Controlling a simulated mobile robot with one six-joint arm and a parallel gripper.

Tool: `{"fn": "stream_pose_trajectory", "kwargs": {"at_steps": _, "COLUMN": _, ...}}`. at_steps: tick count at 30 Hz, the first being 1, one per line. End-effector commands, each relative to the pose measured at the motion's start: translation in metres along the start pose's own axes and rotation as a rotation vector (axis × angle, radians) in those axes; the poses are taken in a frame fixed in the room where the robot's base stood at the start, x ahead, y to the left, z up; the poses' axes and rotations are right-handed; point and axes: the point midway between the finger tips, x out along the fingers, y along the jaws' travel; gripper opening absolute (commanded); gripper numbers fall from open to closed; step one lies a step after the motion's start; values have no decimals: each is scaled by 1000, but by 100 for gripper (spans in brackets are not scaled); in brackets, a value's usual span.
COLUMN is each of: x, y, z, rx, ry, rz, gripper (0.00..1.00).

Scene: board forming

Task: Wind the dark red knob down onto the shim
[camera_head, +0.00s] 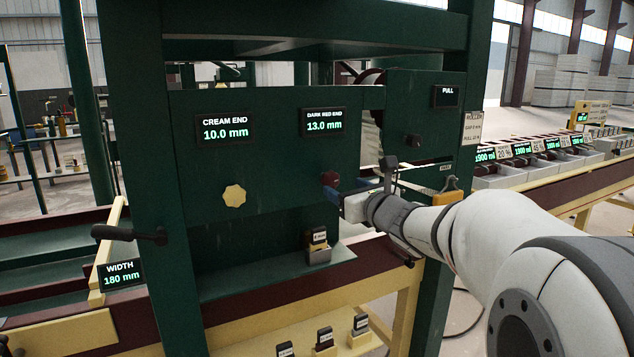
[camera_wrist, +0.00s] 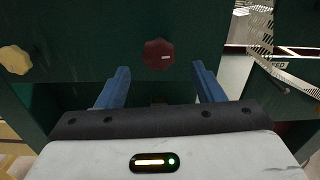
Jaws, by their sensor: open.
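The dark red knob (camera_head: 330,180) is on the green machine panel, under the dark red end display (camera_head: 323,121) that reads 13.0 mm. In the wrist view the knob (camera_wrist: 159,53) shows above and between the two blue fingers. My gripper (camera_head: 335,196) is close in front of the knob and partly covers it in the head view. In the wrist view my gripper (camera_wrist: 160,82) is open, with nothing between the fingers. Whether a finger touches the knob I cannot tell. A small dark-topped block (camera_head: 318,240) stands on the green ledge below; I cannot tell whether a shim is in place.
The cream knob (camera_head: 234,197) is to the left, under a cream end display (camera_head: 225,128) reading 10.0 mm. A dark lever (camera_head: 130,234) sticks out at the left post. More labelled blocks (camera_head: 324,338) stand low in front.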

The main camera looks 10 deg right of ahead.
Motion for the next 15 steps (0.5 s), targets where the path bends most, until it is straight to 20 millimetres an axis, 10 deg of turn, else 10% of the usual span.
{"fn": "stream_pose_trajectory", "kwargs": {"at_steps": 15, "x": 69, "y": 3, "z": 3, "rx": -25, "ry": -5, "rz": 13, "gripper": 61}}
